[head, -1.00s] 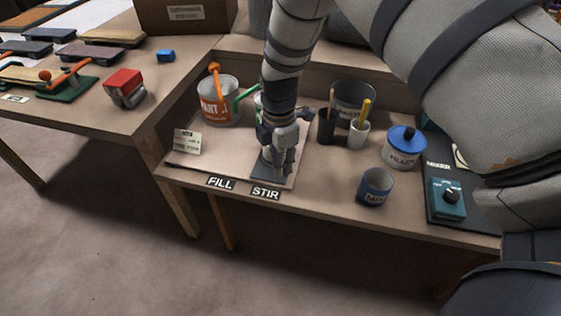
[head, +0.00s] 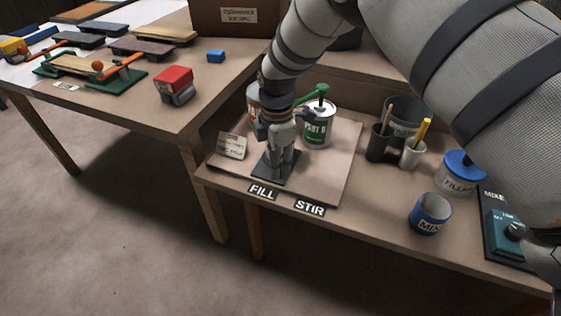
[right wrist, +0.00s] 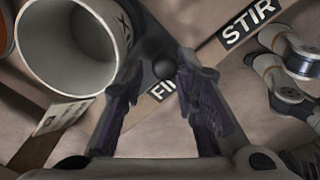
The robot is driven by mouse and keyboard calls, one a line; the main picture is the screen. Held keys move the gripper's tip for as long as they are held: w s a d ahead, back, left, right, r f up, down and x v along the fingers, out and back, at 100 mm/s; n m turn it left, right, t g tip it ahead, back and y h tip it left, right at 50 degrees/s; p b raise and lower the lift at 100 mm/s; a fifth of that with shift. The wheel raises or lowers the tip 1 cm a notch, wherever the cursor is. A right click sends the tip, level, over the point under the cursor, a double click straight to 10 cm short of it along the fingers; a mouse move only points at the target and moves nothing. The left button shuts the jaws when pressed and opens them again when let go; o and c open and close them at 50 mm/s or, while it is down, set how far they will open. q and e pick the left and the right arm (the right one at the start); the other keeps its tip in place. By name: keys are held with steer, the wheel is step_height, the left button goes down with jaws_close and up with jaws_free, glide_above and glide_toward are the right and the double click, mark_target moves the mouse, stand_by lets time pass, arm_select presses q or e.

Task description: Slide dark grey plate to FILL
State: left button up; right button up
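The dark grey plate (head: 263,172) lies flat on the light board (head: 335,168), just behind the FILL label (head: 262,191). The STIR label (head: 309,208) is to its right. My right gripper (head: 278,172) points straight down at the plate and hides part of it. My left gripper is not in view.
The PART B can (head: 317,128) with a green pump stands behind the gripper, right of a partly hidden can. A small card (head: 232,146) stands at the left. The blue MIX cup (head: 430,214), a tool holder and FILLER tub (head: 458,178) are farther right.

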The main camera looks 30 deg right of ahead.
step_height(320, 180, up, 12)
stand_by(0.5)
steer(key=shift+s, duration=0.1)
